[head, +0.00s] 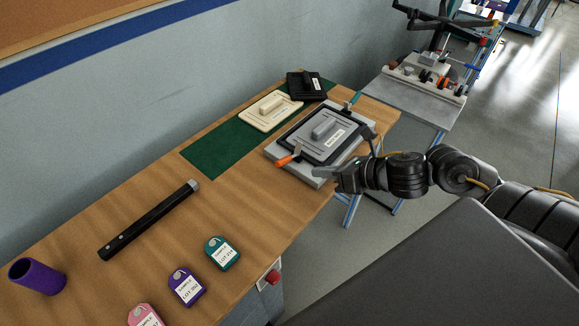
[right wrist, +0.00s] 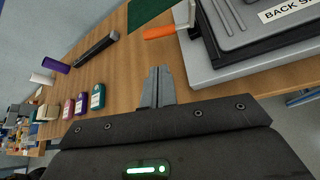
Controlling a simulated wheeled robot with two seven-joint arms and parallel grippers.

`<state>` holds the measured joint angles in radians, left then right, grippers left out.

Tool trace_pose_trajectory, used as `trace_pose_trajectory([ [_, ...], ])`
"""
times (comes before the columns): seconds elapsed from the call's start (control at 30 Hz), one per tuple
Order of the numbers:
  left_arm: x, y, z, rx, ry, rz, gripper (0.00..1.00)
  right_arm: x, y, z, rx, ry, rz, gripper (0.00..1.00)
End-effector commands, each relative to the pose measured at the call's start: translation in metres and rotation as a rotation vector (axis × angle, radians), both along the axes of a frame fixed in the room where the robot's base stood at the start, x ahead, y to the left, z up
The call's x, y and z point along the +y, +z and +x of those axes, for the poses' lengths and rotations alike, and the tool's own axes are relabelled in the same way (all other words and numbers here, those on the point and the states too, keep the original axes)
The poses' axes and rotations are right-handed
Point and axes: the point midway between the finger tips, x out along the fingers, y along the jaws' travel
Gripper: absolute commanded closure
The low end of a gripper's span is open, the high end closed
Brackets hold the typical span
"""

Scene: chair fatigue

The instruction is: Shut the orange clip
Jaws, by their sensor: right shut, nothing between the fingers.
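The orange clip (head: 285,160) is at the near left corner of a light grey fixture (head: 318,180). Its orange handle points outward past the fixture's edge, and a pale metal part stands at its inner end. In the right wrist view the orange handle (right wrist: 160,32) shows beyond my fingertips, with a gap between. A dark grey panel (head: 310,142) with a raised grip and a white label lies in the fixture. My right gripper (head: 322,172) is shut and empty, at the fixture's near edge, to the right of the clip. My left gripper is not in view.
A teal clip (head: 355,98) is at the fixture's far corner. Cream (head: 270,112) and black (head: 306,86) panels lie on or by a green mat (head: 222,150). Wood between is clear.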

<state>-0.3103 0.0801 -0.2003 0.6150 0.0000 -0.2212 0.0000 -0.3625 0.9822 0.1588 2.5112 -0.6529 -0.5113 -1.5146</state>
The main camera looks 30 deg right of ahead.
Motion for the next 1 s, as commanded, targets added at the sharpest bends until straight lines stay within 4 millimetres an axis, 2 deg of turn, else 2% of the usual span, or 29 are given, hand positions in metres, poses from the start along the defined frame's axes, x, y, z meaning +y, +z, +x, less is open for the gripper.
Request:
trace_pose_trajectory([
  [0.07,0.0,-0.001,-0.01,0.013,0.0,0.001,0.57,0.0,-0.001,0.001,0.0,0.0,0.001,1.0],
  [0.17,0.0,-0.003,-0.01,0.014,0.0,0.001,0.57,0.003,-0.003,0.006,-0.002,-0.002,0.004,1.0],
  [0.33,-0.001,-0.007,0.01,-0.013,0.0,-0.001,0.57,0.012,-0.012,0.021,-0.004,0.0,0.005,1.0],
  [0.5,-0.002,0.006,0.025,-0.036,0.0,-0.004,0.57,0.027,-0.024,0.046,0.001,-0.003,0.009,1.0],
  [0.8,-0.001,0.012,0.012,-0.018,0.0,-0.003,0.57,0.043,-0.044,0.073,0.001,-0.001,0.004,1.0],
  [1.0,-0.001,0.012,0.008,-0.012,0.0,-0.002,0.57,0.046,-0.048,0.077,0.001,0.0,0.003,1.0],
])
